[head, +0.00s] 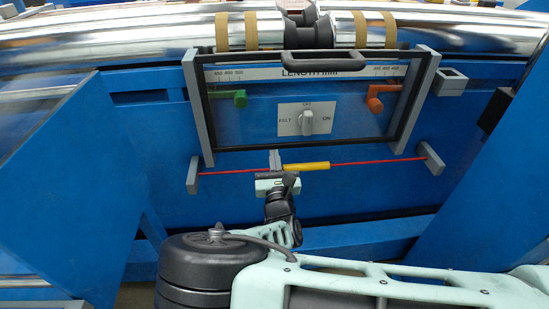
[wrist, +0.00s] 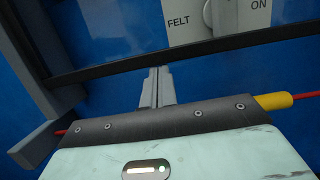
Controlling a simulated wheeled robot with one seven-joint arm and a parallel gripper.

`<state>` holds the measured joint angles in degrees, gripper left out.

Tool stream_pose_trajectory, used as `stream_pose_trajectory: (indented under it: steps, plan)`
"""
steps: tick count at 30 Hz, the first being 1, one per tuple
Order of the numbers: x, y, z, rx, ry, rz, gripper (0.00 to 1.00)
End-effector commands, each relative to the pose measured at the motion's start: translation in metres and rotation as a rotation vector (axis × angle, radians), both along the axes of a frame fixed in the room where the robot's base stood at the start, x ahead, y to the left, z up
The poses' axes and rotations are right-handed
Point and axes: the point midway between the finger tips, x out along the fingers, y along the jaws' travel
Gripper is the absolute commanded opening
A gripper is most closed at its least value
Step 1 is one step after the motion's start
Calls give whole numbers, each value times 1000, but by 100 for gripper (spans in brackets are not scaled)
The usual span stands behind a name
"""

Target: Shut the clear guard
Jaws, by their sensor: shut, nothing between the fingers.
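The clear guard (head: 262,116) is a see-through panel in a black frame with a dark bar handle (head: 325,63) along its top. In the head view it lies in front of the switch panel, between two grey side posts; I cannot tell whether it is fully shut. Its lower black edge (wrist: 215,46) crosses the wrist view. My gripper (head: 276,153) is below that edge, its fingers together and empty, pointing at the machine. The fingertips (wrist: 157,72) appear just under the edge; contact cannot be told.
A red cord (head: 375,161) with a yellow sleeve (head: 306,166) runs between two grey blocks, close by my gripper. Behind the guard are a rotary switch (head: 307,122), a green lever (head: 234,97) and an orange lever (head: 381,98). Shiny rollers (head: 110,48) lie above. Blue panels flank both sides.

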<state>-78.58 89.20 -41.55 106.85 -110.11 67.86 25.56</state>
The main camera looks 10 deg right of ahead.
Motion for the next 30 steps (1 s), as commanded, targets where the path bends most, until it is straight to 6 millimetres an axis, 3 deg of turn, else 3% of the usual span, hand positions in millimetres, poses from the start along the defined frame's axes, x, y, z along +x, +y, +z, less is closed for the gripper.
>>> stream_pose_trajectory:
  steps: [1,21,30]
  plan:
    - [0,0,20,1,-4,0,0]
    - [0,0,173,1,-6,0,0]
    - [0,0,215,0,-5,0,0]
